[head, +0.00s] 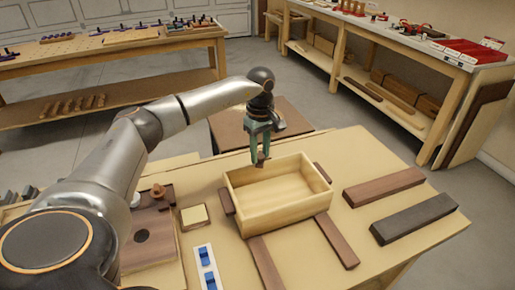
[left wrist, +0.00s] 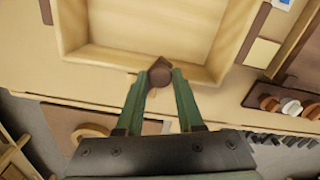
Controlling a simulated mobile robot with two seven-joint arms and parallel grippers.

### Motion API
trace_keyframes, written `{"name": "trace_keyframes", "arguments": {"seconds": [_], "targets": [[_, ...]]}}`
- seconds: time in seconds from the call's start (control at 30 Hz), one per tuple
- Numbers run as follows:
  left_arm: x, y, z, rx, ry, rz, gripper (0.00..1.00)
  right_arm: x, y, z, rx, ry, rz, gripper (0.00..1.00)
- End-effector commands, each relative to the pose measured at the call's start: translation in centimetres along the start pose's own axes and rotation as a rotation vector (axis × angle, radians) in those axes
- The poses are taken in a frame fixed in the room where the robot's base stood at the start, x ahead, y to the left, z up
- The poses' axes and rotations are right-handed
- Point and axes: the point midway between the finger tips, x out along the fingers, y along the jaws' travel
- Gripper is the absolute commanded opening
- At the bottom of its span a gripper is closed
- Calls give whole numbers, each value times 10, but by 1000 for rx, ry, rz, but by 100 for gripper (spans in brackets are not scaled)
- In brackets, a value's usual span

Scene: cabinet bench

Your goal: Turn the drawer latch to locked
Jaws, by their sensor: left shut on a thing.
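The drawer (head: 277,218) is an open, empty light-wood box on the bench, and its rim also shows in the left wrist view (left wrist: 110,55). A small dark brown piece that looks like the latch (left wrist: 160,72) sits at the drawer's far wall, with a pointed end toward the box. My left gripper (head: 261,157) reaches down at the far wall. Its green fingers are shut on the brown piece, one on each side, also seen in the left wrist view (left wrist: 160,80). The fingers partly hide it, and I cannot tell its exact turn. My right gripper is not in view.
Dark wooden strips lie under and beside the drawer, with a brown block (head: 384,187) and a grey block (head: 413,217) to the right. A small pale-topped block (head: 194,216) and a blue-and-white switch plate (head: 207,268) lie left. Other benches stand behind.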

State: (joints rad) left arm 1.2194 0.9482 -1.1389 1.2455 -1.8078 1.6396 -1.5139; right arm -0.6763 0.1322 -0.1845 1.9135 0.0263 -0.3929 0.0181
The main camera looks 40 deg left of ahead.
Motion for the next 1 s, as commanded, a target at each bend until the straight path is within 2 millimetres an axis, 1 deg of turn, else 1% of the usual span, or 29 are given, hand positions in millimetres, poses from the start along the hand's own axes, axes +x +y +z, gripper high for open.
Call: {"name": "trace_keyframes", "arguments": {"seconds": [0.03, 0.1, 0.5, 0.7, 1.0], "targets": [[-3, 2, 2, -39, -2, 2, 0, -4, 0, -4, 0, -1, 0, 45], [-3, 4, 4, -98, -1, 3, 0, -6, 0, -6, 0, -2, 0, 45], [-2, 16, 10, -387, -1, 4, 0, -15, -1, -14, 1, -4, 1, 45], [-2, 20, 12, -470, -1, 5, 0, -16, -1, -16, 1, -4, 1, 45], [-1, 22, 12, -511, 0, 6, 0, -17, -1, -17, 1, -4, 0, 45]]}}
